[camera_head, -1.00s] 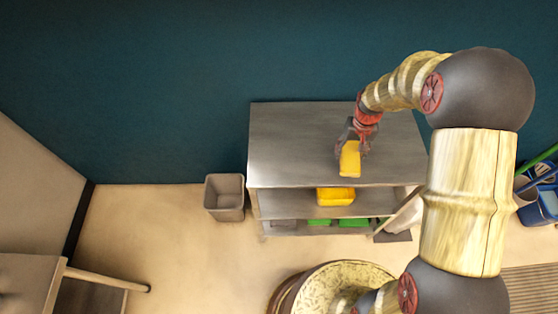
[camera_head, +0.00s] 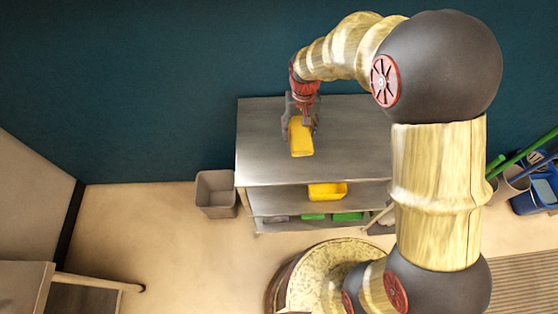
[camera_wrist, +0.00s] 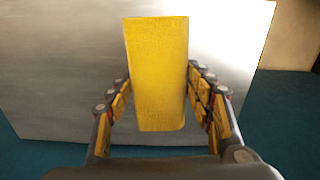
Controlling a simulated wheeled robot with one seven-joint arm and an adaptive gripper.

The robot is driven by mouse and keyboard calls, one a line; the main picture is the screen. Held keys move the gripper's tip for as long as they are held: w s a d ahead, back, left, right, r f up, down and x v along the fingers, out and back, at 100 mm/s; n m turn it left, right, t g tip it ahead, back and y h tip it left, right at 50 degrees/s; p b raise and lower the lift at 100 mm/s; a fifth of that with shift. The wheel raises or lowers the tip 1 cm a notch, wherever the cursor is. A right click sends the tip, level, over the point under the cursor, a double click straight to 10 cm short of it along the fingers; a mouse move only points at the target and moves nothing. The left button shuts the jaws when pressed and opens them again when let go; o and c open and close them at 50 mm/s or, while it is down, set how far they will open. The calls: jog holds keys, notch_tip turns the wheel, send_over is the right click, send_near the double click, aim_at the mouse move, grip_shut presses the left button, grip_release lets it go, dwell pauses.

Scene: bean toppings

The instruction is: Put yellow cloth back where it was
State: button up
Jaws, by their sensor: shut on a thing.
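The yellow cloth (camera_head: 300,138) looks like a folded block. My gripper (camera_head: 302,117) is shut on it, over the left-middle part of the steel table's top (camera_head: 350,150). In the wrist view the yellow cloth (camera_wrist: 158,75) sits between both fingers of my gripper (camera_wrist: 160,100), with the tabletop (camera_wrist: 60,80) behind it. I cannot tell whether the cloth touches the tabletop or hangs just above it.
A yellow tray (camera_head: 328,191) stands on the middle shelf, and green items (camera_head: 347,217) lie on the lower shelf. A grey bin (camera_head: 215,195) stands left of the table. A blue bucket (camera_head: 540,197) is at the right. The tabletop around the cloth is clear.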

jog(key=s+a+r+m, duration=0.2)
jog(key=s+a+m, duration=0.1)
jog(key=s+m, duration=1.4)
jog(key=m+b, duration=0.2)
jog(key=b, duration=0.2)
send_over(279, 161)
jog(key=f, duration=0.9)
jog(key=shift+s+d+f, duration=0.1)
jog(key=shift+s+d, duration=0.1)
jog(key=shift+s, duration=0.1)
jog(key=shift+w+a+f+b, duration=0.1)
jog(key=shift+w+f+b, duration=0.25)
jog(key=shift+f, duration=0.15)
jog(key=shift+f+b, duration=0.6)
jog(key=shift+f, duration=0.75)
jog(key=shift+s, duration=0.1)
jog(key=shift+f, duration=0.15)
jog(key=o, duration=1.1)
